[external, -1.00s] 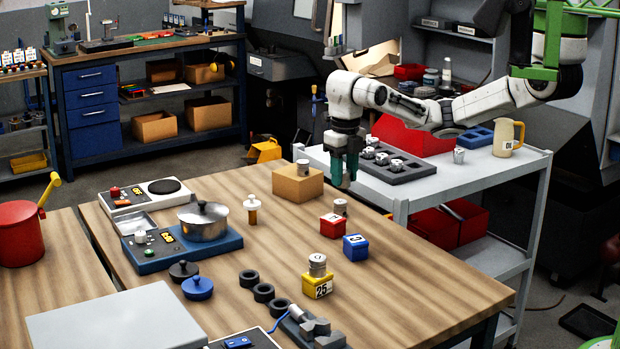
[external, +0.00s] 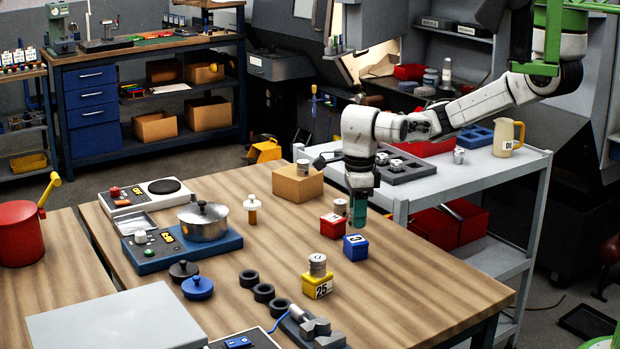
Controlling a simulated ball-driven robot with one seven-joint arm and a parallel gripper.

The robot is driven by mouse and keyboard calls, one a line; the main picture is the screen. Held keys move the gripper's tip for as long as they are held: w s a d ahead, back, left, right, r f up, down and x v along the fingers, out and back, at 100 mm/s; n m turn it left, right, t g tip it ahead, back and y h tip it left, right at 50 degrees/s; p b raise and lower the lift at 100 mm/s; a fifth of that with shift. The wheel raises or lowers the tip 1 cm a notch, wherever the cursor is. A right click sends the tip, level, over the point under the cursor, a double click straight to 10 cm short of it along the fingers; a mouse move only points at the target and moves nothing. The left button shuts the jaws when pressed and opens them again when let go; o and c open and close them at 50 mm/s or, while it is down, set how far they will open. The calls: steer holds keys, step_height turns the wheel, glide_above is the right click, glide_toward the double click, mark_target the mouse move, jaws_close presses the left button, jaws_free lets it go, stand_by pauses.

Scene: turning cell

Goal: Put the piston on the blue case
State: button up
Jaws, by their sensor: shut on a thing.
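The blue case (external: 355,250), a small box with a white number label, sits on the wooden table. My gripper (external: 358,220) points straight down above the case's far side, apart from it. Its teal fingers are shut on a piston, which they almost wholly hide. A grey metal piston (external: 340,207) shows at the red case (external: 331,229), just left of the fingers; I cannot tell if it stands on the case or behind it. Another piston (external: 317,265) stands on the yellow case (external: 318,288). The blue case's top shows no piston.
A cardboard block (external: 295,187) with a cylinder stands behind left. A grey tray (external: 408,174) with pistons lies on the white cart (external: 490,172). A pot (external: 204,226) on a blue hotplate stands left. Black rings (external: 263,292) lie in front. The table right of the blue case is clear.

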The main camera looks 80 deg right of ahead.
steer(key=shift+f, duration=1.55)
steer(key=shift+f, duration=0.2)
steer(key=o, duration=1.1)
steer(key=shift+r, duration=0.1)
step_height(320, 180, up, 12)
steer(key=shift+r+b, duration=0.1)
steer(key=shift+b, duration=0.35)
